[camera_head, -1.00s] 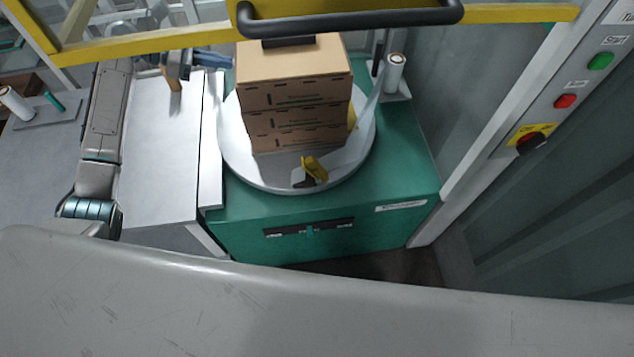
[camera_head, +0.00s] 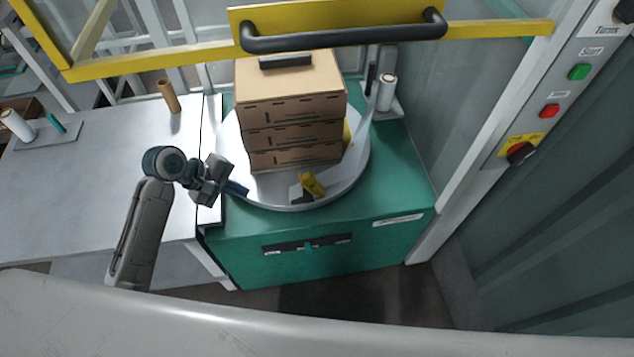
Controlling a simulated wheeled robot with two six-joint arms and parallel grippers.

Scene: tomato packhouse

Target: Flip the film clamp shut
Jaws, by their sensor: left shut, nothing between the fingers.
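The film clamp (camera_head: 312,184) is a small yellow lever on a dark base. It sits near the front edge of the round grey turntable (camera_head: 290,200), with its lever tilted up. My left gripper (camera_head: 236,188) is shut and empty at the turntable's left front edge, left of the clamp and apart from it. A stack of brown cartons (camera_head: 292,110) stands on the turntable behind the clamp. A translucent strip of film runs from the film roll (camera_head: 387,92) towards the turntable's right side. My right gripper is not in view.
The turntable rests on a green machine base (camera_head: 400,180). A yellow guard bar with a black handle (camera_head: 345,35) crosses above the cartons. A grey table (camera_head: 90,170) lies left, with a brown tube (camera_head: 169,96). A button panel (camera_head: 550,110) stands right.

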